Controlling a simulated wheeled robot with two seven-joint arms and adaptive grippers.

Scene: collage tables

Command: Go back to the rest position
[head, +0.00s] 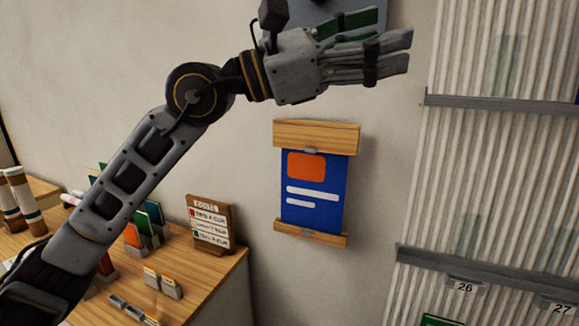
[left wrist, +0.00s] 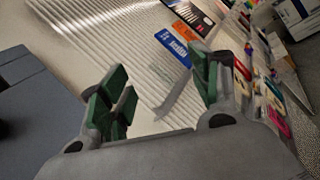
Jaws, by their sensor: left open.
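My left gripper (head: 385,46) is raised in front of the wall, above and to the right of a hanging blue poster, and points right. It is open, with nothing between its fingers. Its green-padded fingers also show apart in the left wrist view (left wrist: 160,100). My left arm comes up from the lower left of the head view. My right gripper is in neither view.
A blue poster (head: 315,190) with wooden bars hangs on the wall. A wooden table (head: 215,285) at lower left holds a price board (head: 209,224), small cards and rolls. A ribbed panel with grey rails (head: 500,105) stands at right.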

